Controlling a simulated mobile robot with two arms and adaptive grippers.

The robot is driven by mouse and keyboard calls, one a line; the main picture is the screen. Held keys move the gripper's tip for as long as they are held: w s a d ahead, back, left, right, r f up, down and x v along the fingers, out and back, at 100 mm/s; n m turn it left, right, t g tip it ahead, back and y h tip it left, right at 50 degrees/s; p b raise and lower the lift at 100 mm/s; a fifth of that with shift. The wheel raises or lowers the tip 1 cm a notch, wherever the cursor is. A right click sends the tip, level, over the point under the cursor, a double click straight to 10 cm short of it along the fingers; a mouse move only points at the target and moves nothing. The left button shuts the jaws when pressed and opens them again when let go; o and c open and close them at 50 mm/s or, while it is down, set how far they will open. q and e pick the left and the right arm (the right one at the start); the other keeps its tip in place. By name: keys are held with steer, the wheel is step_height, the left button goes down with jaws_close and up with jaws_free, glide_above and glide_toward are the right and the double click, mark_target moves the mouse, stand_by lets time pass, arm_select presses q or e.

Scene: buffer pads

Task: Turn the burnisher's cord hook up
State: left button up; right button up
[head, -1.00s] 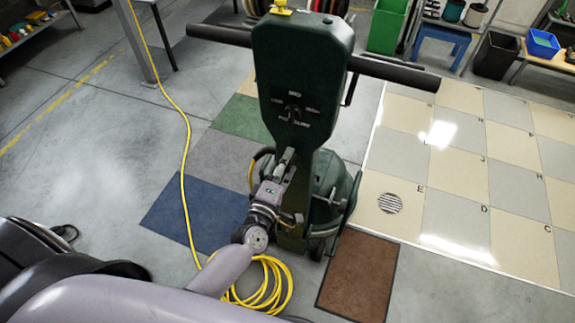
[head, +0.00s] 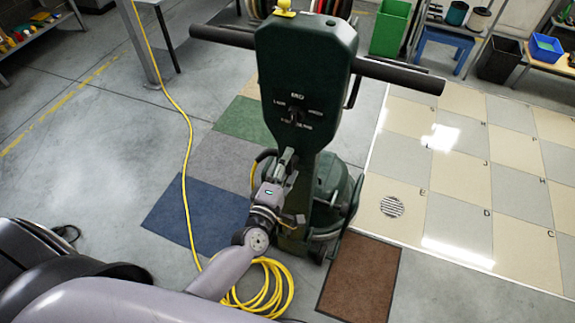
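The dark green burnisher (head: 306,62) stands upright in the middle of the head view, with a dial (head: 295,117) on its front and a wide black handlebar (head: 395,74). My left gripper (head: 287,158) is close in front of its lower column, below the dial. Its fingers point up, but the gap between them is too small to read. I cannot make out the cord hook clearly; the gripper may cover it. A small yellow part (head: 285,8) sits on top of the burnisher. My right gripper is not in view.
Blue (head: 185,215), grey, green and brown (head: 358,278) pads lie around the burnisher. Tiled floor (head: 455,215) is clear at right. Shelves and bins (head: 390,28) stand behind.

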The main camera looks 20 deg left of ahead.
arm_select(q)
steer(key=shift+o, duration=0.7)
steer(key=shift+s+f, duration=0.1)
steer(key=shift+s, duration=0.35)
steer(key=s, duration=1.1)
steer(key=shift+a, duration=0.2)
